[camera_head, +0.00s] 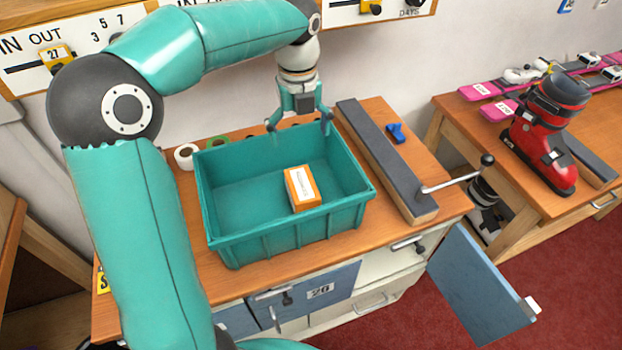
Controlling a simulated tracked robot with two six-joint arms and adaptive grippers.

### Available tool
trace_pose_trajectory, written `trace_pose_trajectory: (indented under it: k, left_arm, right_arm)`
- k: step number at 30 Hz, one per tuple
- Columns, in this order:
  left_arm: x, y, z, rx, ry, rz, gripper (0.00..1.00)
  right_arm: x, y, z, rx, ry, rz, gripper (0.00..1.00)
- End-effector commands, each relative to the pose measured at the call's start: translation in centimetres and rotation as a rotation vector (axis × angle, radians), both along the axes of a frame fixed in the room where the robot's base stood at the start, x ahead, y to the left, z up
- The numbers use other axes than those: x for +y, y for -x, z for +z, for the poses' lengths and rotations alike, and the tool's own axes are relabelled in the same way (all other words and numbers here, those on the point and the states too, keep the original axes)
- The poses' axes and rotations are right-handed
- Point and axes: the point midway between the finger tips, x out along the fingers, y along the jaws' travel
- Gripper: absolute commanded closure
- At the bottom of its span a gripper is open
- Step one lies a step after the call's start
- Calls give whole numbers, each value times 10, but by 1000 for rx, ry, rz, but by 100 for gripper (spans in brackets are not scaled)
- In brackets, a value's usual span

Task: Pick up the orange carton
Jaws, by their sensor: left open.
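The orange carton (303,189) with a white label lies inside the teal crate (292,238), toward its right front part. The crate stands on the wooden bench. My left gripper (299,127) is open and points down above the crate's back rim, behind the carton and apart from it. Nothing shows between its fingers. My right gripper is not in view.
A grey-topped bar with a crank handle (456,175) runs along the bench to the right of the crate. A blue object (397,133) lies behind it. Tape rolls (185,156) stand at the back left. A red ski boot (545,140) is on the right-hand table. A blue cabinet door (480,290) hangs open.

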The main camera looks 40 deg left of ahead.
Motion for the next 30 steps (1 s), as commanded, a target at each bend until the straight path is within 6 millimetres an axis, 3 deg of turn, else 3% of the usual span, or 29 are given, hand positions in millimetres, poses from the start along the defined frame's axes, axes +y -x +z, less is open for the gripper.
trace_pose_trajectory:
  k: [5,15,26,30]
  left_arm:
    - [4,6,-25,6,1,13,6]
    - [8,9,-95,6,1,24,6]
    - [7,9,-123,4,1,24,6]
    - [5,11,-142,7,1,24,6]
  right_arm:
    - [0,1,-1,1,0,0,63]
    - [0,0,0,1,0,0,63]
    - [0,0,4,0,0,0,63]
    - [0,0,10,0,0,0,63]
